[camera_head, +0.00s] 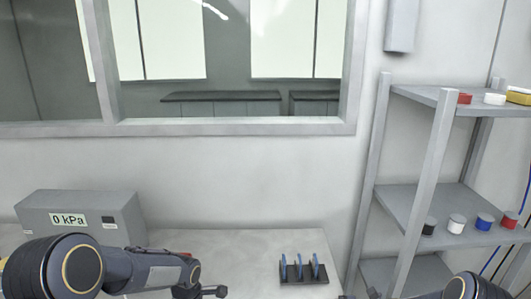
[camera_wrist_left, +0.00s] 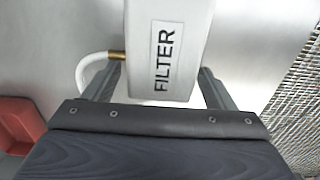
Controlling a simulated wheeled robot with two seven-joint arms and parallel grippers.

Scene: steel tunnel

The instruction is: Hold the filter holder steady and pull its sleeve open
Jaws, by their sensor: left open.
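The white filter holder (camera_wrist_left: 170,55), a box marked FILTER, fills the top middle of the left wrist view. A white hose with a brass fitting (camera_wrist_left: 116,56) joins its left side. My left gripper (camera_wrist_left: 160,70) is open, with one finger on each side of the holder; I cannot tell whether they touch it. In the head view only part of the left gripper (camera_head: 205,291) shows at the bottom edge, and the holder is not seen there. The sleeve cannot be told apart. My right arm (camera_head: 463,288) shows at the bottom right; its gripper's state is unclear.
A grey box reading 0 kPa (camera_head: 82,217) stands on the bench (camera_head: 235,247) at the left. A shelf unit (camera_head: 425,205) holds small jars. A red bin (camera_wrist_left: 18,122) and mesh (camera_wrist_left: 298,100) flank the wrist view.

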